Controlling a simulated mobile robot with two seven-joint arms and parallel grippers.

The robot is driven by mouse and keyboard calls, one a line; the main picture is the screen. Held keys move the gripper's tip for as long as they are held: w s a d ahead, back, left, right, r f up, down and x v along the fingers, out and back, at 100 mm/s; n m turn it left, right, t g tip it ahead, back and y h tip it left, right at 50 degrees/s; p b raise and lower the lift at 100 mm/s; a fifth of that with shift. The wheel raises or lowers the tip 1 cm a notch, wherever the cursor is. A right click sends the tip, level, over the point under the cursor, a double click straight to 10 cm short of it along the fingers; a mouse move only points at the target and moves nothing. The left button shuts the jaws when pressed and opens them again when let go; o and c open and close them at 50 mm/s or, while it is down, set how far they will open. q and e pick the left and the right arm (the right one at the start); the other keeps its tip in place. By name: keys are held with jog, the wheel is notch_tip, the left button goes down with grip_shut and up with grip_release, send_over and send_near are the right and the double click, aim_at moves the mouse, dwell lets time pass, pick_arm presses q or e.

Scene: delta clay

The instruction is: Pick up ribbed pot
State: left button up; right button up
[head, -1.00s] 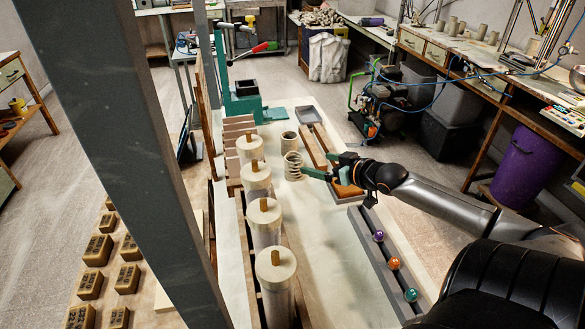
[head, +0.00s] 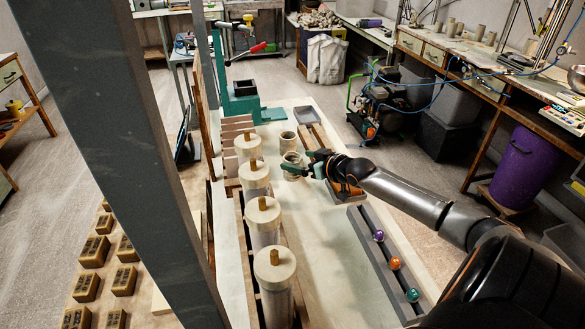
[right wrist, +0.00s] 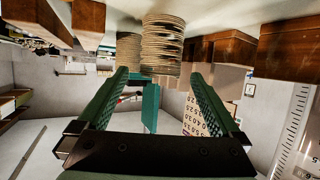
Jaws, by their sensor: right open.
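The ribbed pot (head: 291,159) is a small beige cylinder with horizontal ridges, standing on the pale table in the head view. In the right wrist view the ribbed pot (right wrist: 163,42) appears upside down, straight ahead between the fingertips. My right gripper (head: 303,164) is open, its green fingers reaching to the pot and partly covering its lower part in the head view. In the wrist view the open right gripper (right wrist: 160,76) has a finger on each side of the pot's line, with gaps visible. Whether a finger touches it is unclear. My left gripper is not in view.
Several lidded cylinders (head: 263,212) line the left. A dark rail (head: 384,250) with coloured balls lies at the right. The table's middle front is clear.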

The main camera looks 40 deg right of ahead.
jog(key=shift+x, duration=1.1)
jog(key=c, duration=1.4)
jog(key=shift+c, duration=0.3)
jog(key=shift+r, duration=0.1)
